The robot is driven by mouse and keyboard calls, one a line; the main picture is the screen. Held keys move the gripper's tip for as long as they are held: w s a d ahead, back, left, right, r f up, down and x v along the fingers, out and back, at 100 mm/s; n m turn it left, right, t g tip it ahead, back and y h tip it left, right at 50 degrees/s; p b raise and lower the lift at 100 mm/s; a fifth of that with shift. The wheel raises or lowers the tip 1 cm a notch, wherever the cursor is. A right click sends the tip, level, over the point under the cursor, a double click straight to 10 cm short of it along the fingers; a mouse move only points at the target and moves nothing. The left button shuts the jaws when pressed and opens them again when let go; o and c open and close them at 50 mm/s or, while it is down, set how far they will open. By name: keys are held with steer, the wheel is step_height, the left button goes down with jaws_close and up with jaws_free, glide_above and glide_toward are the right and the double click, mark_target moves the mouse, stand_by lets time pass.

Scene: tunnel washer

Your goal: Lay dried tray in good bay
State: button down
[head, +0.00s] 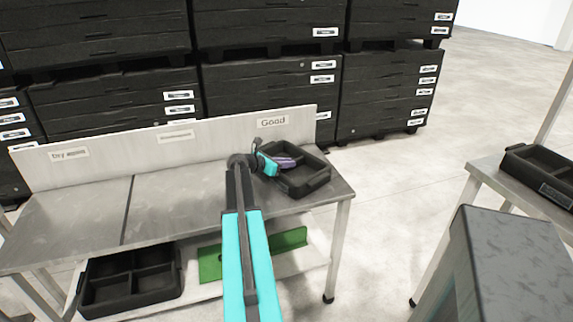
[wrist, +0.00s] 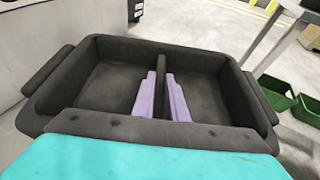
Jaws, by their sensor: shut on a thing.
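A black tray (head: 312,187) with a middle divider is at the right end of the metal bench (head: 75,225), in front of the "Good" label (head: 272,122). My gripper (head: 285,161) reaches over it. In the wrist view, its two purple fingers (wrist: 161,97) stand on either side of the tray's divider and are shut on it. Both compartments of the tray (wrist: 250,110) look empty. The tray looks roughly level. Whether its underside touches the bench top cannot be told.
A second black tray (head: 130,300) and a green item (head: 210,263) are on the bench's lower shelf. Another black tray (head: 540,170) is on a stand at right. A grey box-like post (head: 515,260) stands at lower right. Stacked black crates (head: 260,95) fill the back. The bench's left and middle are clear.

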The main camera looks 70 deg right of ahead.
steer(key=c, duration=2.2)
jaws_free()
steer(key=shift+f, duration=0.15)
steer(key=o, duration=0.4)
steer(key=shift+o, duration=0.2)
steer(key=b+v, duration=0.1)
steer(key=v, duration=1.1)
steer(key=shift+w, duration=0.1)
